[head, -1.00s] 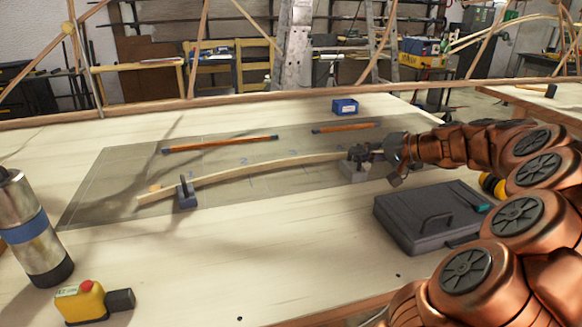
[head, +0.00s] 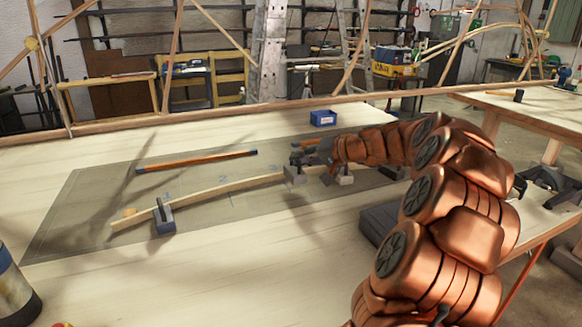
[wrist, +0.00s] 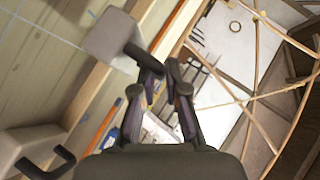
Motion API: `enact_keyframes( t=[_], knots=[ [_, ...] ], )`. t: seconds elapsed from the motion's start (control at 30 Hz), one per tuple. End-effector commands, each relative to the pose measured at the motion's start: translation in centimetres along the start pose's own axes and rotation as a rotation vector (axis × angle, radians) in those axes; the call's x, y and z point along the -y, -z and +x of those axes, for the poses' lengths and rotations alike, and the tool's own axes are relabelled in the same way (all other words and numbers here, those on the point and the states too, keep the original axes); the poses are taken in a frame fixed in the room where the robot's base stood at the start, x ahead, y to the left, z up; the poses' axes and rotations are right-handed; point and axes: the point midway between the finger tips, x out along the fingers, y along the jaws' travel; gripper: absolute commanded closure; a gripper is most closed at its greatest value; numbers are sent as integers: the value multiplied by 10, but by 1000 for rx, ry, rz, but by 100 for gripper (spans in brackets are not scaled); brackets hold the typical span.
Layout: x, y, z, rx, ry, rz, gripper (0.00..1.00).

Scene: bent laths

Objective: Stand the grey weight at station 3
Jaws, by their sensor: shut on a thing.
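My gripper (head: 308,155) is shut on the dark hook of a grey weight (head: 295,176). In the wrist view the fingers (wrist: 165,85) close on that hook, and the block (wrist: 115,40) shows at the upper left. The held weight is over the bent lath (head: 250,183), right of the mark 2. A blue-based weight (head: 163,220) stands at the lath's left end, near mark 1.
The mat (head: 75,220) lies on the pale table (head: 200,285). An orange rod (head: 195,161) lies behind the lath, and a small blue box (head: 323,118) stands farther back. A dark case (head: 378,226) is partly hidden by my arm.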

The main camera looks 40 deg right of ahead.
Motion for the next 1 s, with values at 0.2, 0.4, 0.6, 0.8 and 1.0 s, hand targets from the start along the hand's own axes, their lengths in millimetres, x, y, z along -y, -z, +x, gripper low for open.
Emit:
enact_keyframes(
  t=[0.2, 0.4, 0.6, 0.8, 1.0],
  knots=[
    [6, 4, 16, -2, 4, 0, 100],
    [10, 7, 32, 1, 3, -1, 100],
    [-15, -4, 40, -2, 1, 2, 100],
    [-21, -6, 43, -4, 2, 0, 100],
    [-21, -7, 43, -2, 1, -1, 82]
  ],
)
